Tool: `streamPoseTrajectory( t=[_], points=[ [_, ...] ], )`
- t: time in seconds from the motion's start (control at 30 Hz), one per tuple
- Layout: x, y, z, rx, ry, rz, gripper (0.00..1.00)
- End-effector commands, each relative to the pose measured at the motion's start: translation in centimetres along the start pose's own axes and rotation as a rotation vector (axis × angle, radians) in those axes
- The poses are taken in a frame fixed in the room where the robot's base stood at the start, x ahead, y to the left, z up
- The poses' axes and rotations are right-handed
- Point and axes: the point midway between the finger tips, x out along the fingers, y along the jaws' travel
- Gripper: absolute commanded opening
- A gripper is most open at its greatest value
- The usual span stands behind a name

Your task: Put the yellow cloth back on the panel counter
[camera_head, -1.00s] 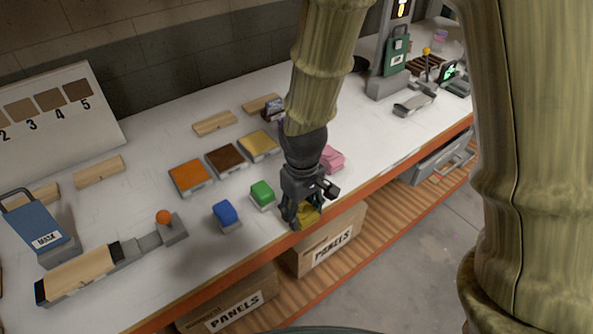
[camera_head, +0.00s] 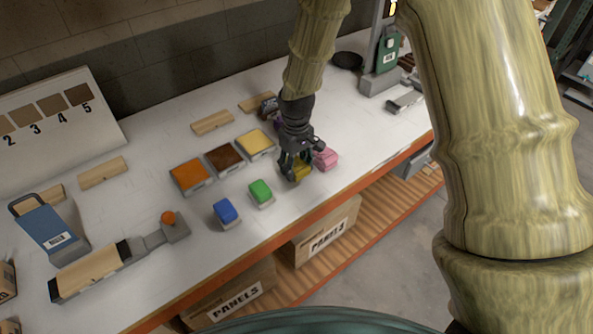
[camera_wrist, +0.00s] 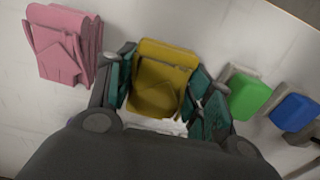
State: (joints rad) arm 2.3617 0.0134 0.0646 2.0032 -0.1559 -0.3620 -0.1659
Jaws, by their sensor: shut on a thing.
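The yellow cloth (camera_head: 301,172) is a small folded bundle between the fingers of my gripper (camera_head: 295,170). In the wrist view the yellow cloth (camera_wrist: 160,78) shows clearly, with a finger of my gripper (camera_wrist: 158,95) on each side of it. The gripper is shut on it. It is over the white counter (camera_head: 330,200), between the green block and the pink cloth; I cannot tell whether it touches the surface.
A pink folded cloth (camera_head: 326,158) lies close on the right. A green block (camera_head: 260,191) and a blue block (camera_head: 226,212) stand on the left. Orange (camera_head: 190,175), brown (camera_head: 225,160) and yellow (camera_head: 256,143) panels lie behind. The counter's orange front edge (camera_head: 300,221) is near.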

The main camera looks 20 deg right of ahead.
Motion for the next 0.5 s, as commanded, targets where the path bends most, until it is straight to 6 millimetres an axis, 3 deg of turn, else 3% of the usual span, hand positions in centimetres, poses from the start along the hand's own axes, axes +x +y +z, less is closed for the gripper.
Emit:
streamPoseTrajectory(
  t=[0.5],
  points=[
    [3.4,-0.1,0.0,0.000,-0.001,-0.001,0.29]
  ],
)
